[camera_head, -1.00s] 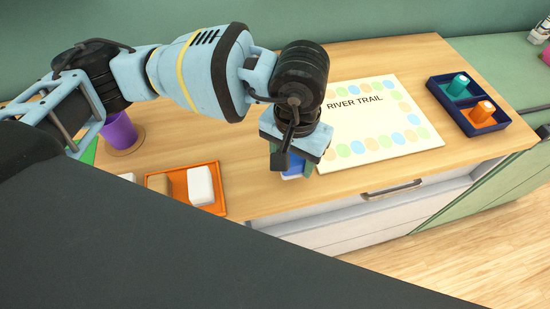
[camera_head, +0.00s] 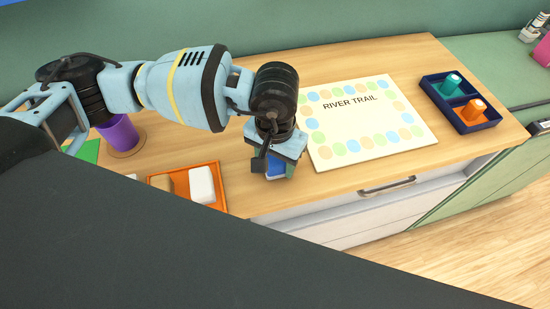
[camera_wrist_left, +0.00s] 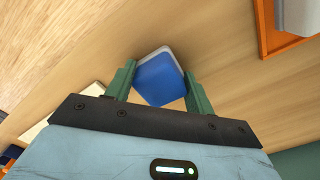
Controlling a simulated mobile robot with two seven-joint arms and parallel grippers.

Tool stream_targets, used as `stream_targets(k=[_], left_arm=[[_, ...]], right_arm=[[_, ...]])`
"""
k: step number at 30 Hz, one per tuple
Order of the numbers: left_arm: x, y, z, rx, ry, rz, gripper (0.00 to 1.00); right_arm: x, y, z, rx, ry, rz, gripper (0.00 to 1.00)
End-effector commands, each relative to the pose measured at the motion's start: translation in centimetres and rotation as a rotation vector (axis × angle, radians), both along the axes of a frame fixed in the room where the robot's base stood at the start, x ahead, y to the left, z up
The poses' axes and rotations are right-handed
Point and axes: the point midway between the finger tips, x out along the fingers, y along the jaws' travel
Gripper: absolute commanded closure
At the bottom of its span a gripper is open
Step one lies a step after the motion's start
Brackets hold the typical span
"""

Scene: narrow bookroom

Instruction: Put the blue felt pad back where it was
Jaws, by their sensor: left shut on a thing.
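The blue felt pad (camera_head: 275,170) is a small block with a blue face and a whitish side. My left gripper (camera_head: 276,166) is shut on it, above the wooden tabletop between the orange tray and the game board. In the left wrist view the blue felt pad (camera_wrist_left: 160,78) sits between the two green fingers of my left gripper (camera_wrist_left: 160,85). In the head view the wrist hides part of the pad. My right gripper is not in view.
An orange tray (camera_head: 222,193) at left holds white and tan blocks. A purple cup (camera_head: 118,132) stands behind it. The River Trail board (camera_head: 360,128) lies to the right. A navy two-part tray (camera_head: 492,123) holds teal and orange pieces. Bare tabletop lies between orange tray and board.

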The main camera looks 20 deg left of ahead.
Motion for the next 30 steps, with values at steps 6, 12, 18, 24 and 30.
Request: stream_targets(k=[6, 12, 18, 24, 30], left_arm=[[0.0, 0.0, -0.4, 0.0, 0.001, 0.0, 0.43], [0.0, 0.0, -0.3, 0.0, 0.0, 0.001, 0.25], [0.0, 0.0, -0.3, 0.0, 0.0, 0.001, 0.25], [0.1, 0.0, 1.2, 0.0, -0.002, 0.001, 0.25], [0.1, 0.0, 4.9, -0.001, -0.004, 0.001, 0.25]], right_arm=[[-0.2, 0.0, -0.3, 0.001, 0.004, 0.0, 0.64], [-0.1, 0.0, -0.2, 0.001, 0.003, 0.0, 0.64], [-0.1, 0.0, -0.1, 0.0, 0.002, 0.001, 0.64], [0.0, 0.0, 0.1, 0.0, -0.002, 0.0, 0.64], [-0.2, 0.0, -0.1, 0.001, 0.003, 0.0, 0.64]])
